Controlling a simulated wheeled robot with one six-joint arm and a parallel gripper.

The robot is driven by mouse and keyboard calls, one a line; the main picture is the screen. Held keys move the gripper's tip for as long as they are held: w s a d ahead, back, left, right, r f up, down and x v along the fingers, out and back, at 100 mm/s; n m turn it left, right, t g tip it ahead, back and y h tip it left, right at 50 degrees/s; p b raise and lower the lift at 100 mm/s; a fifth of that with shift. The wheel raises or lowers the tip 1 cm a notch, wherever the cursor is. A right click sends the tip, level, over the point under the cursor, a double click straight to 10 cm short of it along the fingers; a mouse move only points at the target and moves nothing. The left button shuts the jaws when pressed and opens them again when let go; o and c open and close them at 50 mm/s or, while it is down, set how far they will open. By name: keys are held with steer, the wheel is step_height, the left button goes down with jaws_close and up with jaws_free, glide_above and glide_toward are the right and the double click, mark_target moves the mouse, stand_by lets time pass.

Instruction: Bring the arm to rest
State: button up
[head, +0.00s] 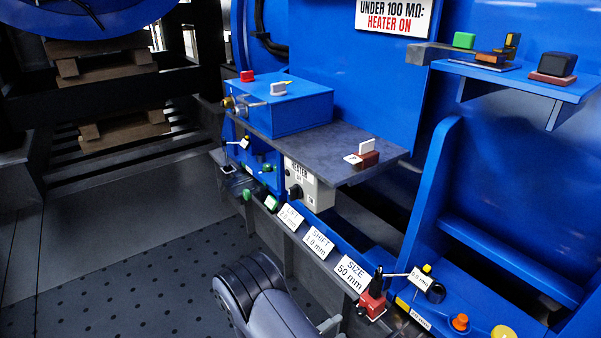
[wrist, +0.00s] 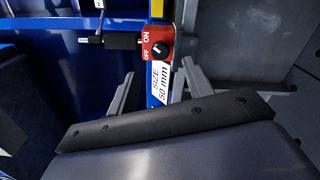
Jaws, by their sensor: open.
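My arm (head: 258,295) reaches in from the bottom middle of the head view, over the floor beside the blue bench. Most of my gripper is cut off or hidden there. In the wrist view my gripper (wrist: 158,70) is open, with its two grey fingers apart and nothing held between them. Beyond the fingertips is a red switch block (wrist: 150,36) marked ON and OFF with a black knob. A white "SIZE 50 mm" label (wrist: 157,88) shows between the fingers. The red switch block (head: 372,305) is right of my arm in the head view.
A grey shelf (head: 330,145) carries a blue box (head: 290,108) and a small red-brown block (head: 366,160). A HEATER box (head: 308,186) sits below. A blue upright panel (head: 428,190) rises at right. Dark dotted floor (head: 110,280) is clear at left.

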mark_target(359, 313)
steer(key=v, duration=0.4)
steer(key=b+x, duration=0.2)
steer(key=x, duration=0.8)
steer(key=shift+d+f, duration=0.1)
steer(key=shift+d, duration=0.05)
steer(key=shift+w+d+r+p, duration=0.2)
steer(key=shift+w+r+p, duration=0.05)
steer(key=shift+r+p, duration=0.1)
steer(key=n+p, duration=0.2)
steer(key=n, duration=0.1)
steer(key=shift+n+p, duration=0.35)
steer(key=shift+n, duration=0.05)
steer(key=n+p, duration=0.3)
steer(key=n, duration=0.1)
steer(key=shift+a, duration=0.1)
steer(key=n+p, duration=0.4)
steer(key=n, duration=0.3)
steer(key=shift+s+a+f+n+p, duration=0.1)
steer(key=shift+a+n+p, duration=0.2)
steer(key=shift+n, duration=0.1)
steer(key=shift+v, duration=1.25)
steer(key=shift+s, duration=0.1)
